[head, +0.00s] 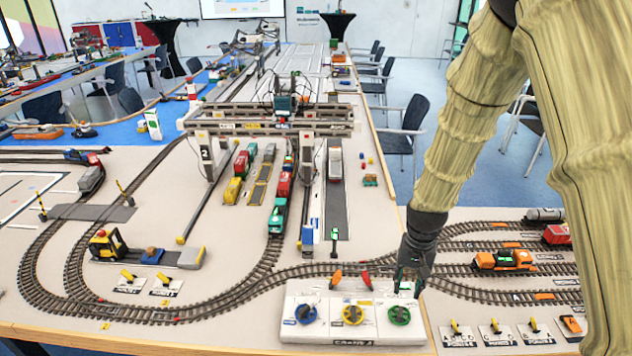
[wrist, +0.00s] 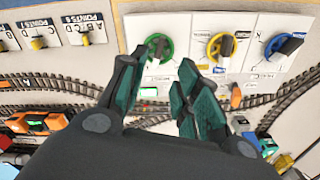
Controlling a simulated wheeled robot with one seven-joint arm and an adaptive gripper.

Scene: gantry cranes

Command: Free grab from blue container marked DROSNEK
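My gripper (head: 408,286) is above the right end of the white crane control panel (head: 350,341). The gantry crane (head: 330,120) spans the tracks at mid-table, with a teal trolley (head: 285,103) on top. I cannot make out its grab or any DROSNEK marking. A small blue-and-white block (head: 308,237) stands near the crane's right leg.
Red, yellow and green vehicles, including a teal locomotive (head: 277,217), stand under the crane. An orange locomotive (head: 503,260) is on the right tracks. Small switch plates (head: 460,332) lie right of the panel.

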